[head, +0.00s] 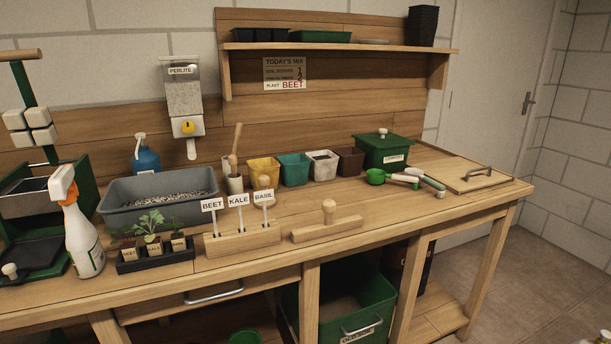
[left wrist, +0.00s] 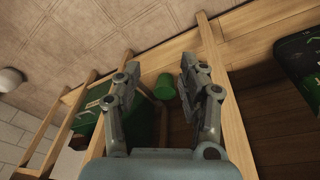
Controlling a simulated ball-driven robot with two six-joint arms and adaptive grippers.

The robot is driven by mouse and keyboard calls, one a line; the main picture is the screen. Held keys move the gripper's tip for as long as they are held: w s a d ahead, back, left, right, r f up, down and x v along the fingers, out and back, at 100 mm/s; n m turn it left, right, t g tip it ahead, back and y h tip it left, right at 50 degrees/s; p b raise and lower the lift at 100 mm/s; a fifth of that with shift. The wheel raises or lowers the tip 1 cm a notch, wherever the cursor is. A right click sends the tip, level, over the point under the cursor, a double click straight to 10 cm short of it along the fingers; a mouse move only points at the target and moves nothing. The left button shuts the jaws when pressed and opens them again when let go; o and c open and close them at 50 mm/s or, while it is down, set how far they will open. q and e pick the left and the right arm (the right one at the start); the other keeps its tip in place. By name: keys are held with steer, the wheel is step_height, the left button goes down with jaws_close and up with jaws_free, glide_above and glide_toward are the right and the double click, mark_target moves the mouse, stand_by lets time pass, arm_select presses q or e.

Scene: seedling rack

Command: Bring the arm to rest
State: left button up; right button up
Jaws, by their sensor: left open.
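My left gripper (left wrist: 157,88) shows in the left wrist view with its two fingers spread apart. It is open and nothing is between its fingertips. Beyond the fingers are the wooden bench frame (left wrist: 240,130), a green cup-like thing (left wrist: 165,86) and a dark green bin (left wrist: 115,130) on the lower shelf. Neither of my grippers shows in the head view. My right gripper is in no frame.
The potting bench (head: 400,213) carries a grey tub (head: 125,199), a spray bottle (head: 83,235), a seedling tray (head: 155,260), a label block (head: 240,242) and several pots. A green bin (head: 372,290) stands below.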

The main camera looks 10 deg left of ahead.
arm_select(q)
steer(key=s+d+f+b, duration=0.2)
steer(key=s+f, duration=0.8)
steer(key=s, duration=0.4)
steer(key=s+d+f+g+y+b, duration=0.1)
steer(key=s+d+f+b, duration=0.1)
steer(key=s+f, duration=0.9)
steer(key=shift+s+d+f+y, duration=0.3)
steer(key=shift+s+d, duration=0.4)
steer(key=shift+s, duration=1.4)
